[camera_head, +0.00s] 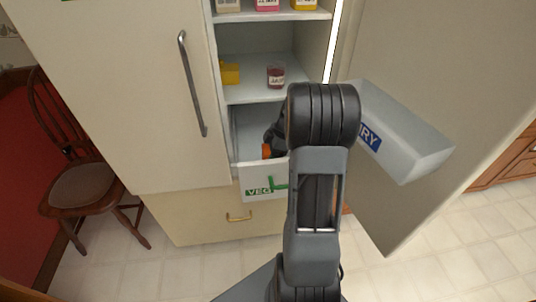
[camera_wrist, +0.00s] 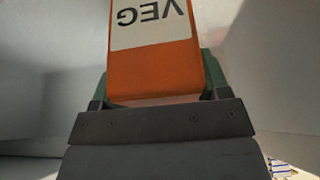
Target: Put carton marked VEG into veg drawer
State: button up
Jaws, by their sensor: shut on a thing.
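An orange carton (camera_wrist: 153,68) with a white label reading VEG fills the middle of the wrist view, upside down there. My gripper (camera_wrist: 155,92) is shut on it, with green fingers at its two sides. In the head view a bit of the orange carton (camera_head: 267,151) shows inside the veg drawer (camera_head: 262,187), low in the fridge. The drawer is pulled out and has a green VEG label on its front. Pale walls surround the carton in the wrist view. My arm hides part of the drawer, and I cannot tell whether the carton touches its floor.
The fridge door (camera_head: 420,60) stands open at the right, with a bin (camera_head: 405,135) whose label ends in RY. A shelf (camera_head: 262,90) above the drawer holds a jar (camera_head: 276,77) and a yellow item (camera_head: 230,73). A wooden chair (camera_head: 82,185) stands at the left.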

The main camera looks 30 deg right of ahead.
jog(key=o, duration=1.2)
jog(key=shift+r+p, duration=0.2)
jog(key=shift+p, duration=0.15)
jog(key=v, duration=0.7)
jog(key=shift+d+r+p, duration=0.1)
jog(key=shift+p, duration=0.2)
jog(key=s+a+r+m+h+p, duration=0.1)
jog(key=s+a+r+m+p, duration=0.3)
jog(key=a, duration=0.3)
jog(key=s+a+r+m+t+h+p, duration=0.1)
jog(key=s+a+r+m+p, duration=0.3)
jog(key=a+r, duration=0.3)
jog(key=s+a+r+m+h+p, duration=0.2)
jog(key=s+a+r+m+p, duration=0.2)
jog(key=a, duration=0.3)
jog(key=shift+s+a+r+m+t+p, duration=0.15)
jog(key=shift+s+r+m+p, duration=0.1)
jog(key=shift+r, duration=0.2)
jog(key=shift+s+a+r+m+t+p, duration=0.15)
jog(key=shift+s+a+r+p, duration=0.05)
jog(key=shift+r, duration=0.2)
